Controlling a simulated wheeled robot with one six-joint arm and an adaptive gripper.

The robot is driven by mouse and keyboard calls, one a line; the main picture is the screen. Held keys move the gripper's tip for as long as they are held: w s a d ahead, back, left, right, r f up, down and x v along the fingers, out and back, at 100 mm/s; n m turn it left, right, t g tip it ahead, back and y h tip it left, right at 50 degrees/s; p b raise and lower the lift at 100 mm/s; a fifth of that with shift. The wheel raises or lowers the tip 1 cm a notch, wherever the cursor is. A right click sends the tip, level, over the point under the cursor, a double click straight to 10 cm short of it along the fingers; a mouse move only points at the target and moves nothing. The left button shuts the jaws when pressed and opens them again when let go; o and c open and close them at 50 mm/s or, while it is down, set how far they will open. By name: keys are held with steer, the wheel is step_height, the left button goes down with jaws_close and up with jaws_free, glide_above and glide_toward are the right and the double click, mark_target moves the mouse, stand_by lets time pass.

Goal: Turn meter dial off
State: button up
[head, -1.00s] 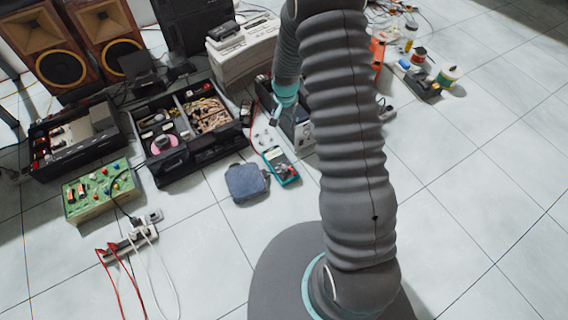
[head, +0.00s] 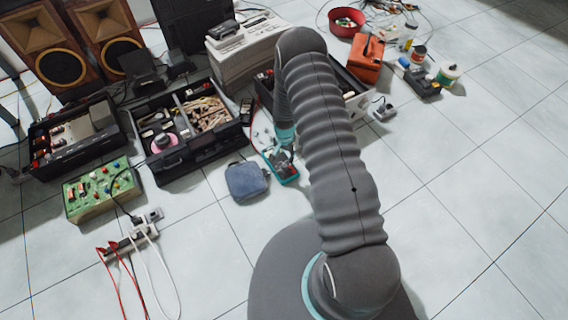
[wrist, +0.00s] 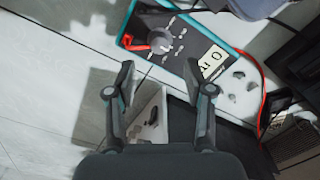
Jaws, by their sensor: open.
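The meter (head: 282,166) is a teal-edged multimeter lying on the tiled floor, partly covered by my arm in the head view. In the wrist view the meter (wrist: 185,45) lies at the top, with its round grey dial (wrist: 160,42), a red plug beside the dial and a light display (wrist: 211,60). My gripper (wrist: 166,80) is open and empty, its two fingers apart, below the dial in the wrist view. It appears apart from the meter. In the head view the fingertips are hidden or too small to make out.
A blue-grey pouch (head: 247,181) lies left of the meter. An open black toolbox (head: 190,135) stands behind it, and another case (head: 349,92) sits behind my arm. A red lead (wrist: 262,98) runs by the meter. The floor in front and right is mostly clear.

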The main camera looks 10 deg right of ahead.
mark_target(284, 165)
steer(key=shift+f, duration=3.2)
jaws_close()
